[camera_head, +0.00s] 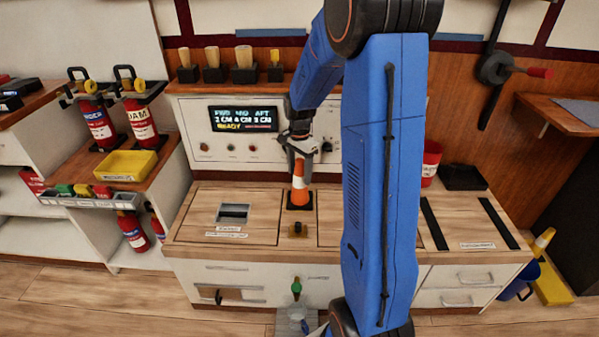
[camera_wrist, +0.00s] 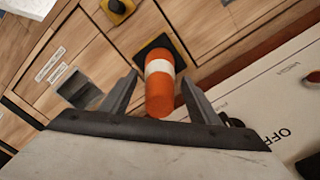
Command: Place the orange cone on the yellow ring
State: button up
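The orange cone (camera_head: 300,183) with a white band stands upright on its black square base on the wooden counter. It also shows in the wrist view (camera_wrist: 160,90), where its top lies between my fingers. My gripper (camera_head: 301,153) is open above and around the cone's top. In the wrist view my gripper (camera_wrist: 160,88) has a finger on each side of the cone, with gaps visible.
A control panel with a lit display (camera_head: 243,119) stands behind the counter. A grey recessed handle (camera_head: 233,213) is left of the cone. Fire extinguishers (camera_head: 92,118) and a yellow tray (camera_head: 125,164) are further left. My blue arm hides part of the counter right of the cone.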

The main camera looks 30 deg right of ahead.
jog(key=shift+r, duration=0.1)
notch_tip(320, 180, up, 11)
jog(key=shift+r, duration=0.1)
jog(key=shift+s+a+r, duration=0.1)
jog(key=shift+r, duration=0.35)
jog(key=s+a+r+n+t, duration=0.1)
jog(key=s+a+r+n, duration=0.3)
jog(key=s, duration=0.3)
jog(key=s+a+r+n+t, duration=0.1)
jog(key=s+a+r+n, duration=0.2)
jog(key=s+a, duration=0.35)
jog(key=s+a+f+n+t, duration=0.1)
jog(key=s+n, duration=0.3)
jog(key=s, duration=0.4)
jog(key=s+a+f+n+t, duration=0.1)
jog(key=s+a+n, duration=0.3)
jog(key=s, duration=0.4)
jog(key=shift+s+n+t, duration=0.25)
jog(key=shift+n+t, duration=0.15)
